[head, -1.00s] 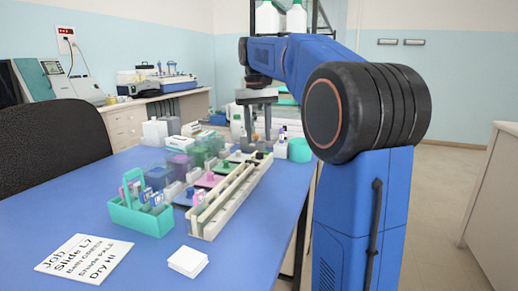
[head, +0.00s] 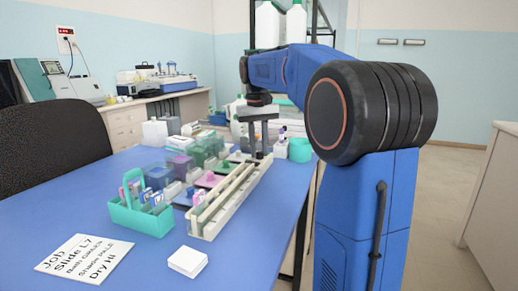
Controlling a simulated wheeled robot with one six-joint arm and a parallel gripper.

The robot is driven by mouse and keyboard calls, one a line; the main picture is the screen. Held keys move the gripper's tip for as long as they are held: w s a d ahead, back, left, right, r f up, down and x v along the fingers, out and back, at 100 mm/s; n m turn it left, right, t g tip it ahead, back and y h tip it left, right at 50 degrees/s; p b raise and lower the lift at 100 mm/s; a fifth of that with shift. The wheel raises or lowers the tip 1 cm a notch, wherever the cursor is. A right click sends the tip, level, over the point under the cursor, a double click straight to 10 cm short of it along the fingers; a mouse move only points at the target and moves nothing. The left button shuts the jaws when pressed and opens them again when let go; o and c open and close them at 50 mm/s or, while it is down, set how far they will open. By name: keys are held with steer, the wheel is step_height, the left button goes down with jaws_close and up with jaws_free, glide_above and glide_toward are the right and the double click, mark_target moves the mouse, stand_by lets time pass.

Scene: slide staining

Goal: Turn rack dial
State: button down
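A long cream rack (head: 228,202) with slots runs away from me along the right part of the blue table. My gripper (head: 258,154) points down at the far end of this rack, with its dark fingers low over it. The fingers look close together, but they are small and I cannot tell whether they are shut on anything. I cannot make out a dial; the gripper covers part of the rack's far end. A job card (head: 85,258) at front left reads "Job, Slide L7, Bath GREEN, Shade PALE, Dry HI".
A teal carrier (head: 140,217) with slides stands left of the rack. Coloured staining baths (head: 180,167) stand behind it. A teal cup (head: 300,150) stands right of the gripper. White cards (head: 188,261) lie in front.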

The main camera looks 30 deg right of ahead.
steer(key=shift+m, duration=0.4)
steer(key=m, duration=0.4)
steer(key=shift+d, duration=0.1)
steer(key=m, duration=0.5)
stand_by(0.4)
steer(key=c, duration=1.5)
jaws_free()
steer(key=shift+c, duration=0.2)
steer(key=shift+r, duration=0.1)
step_height(320, 180, up, 17)
steer(key=shift+w, duration=0.35)
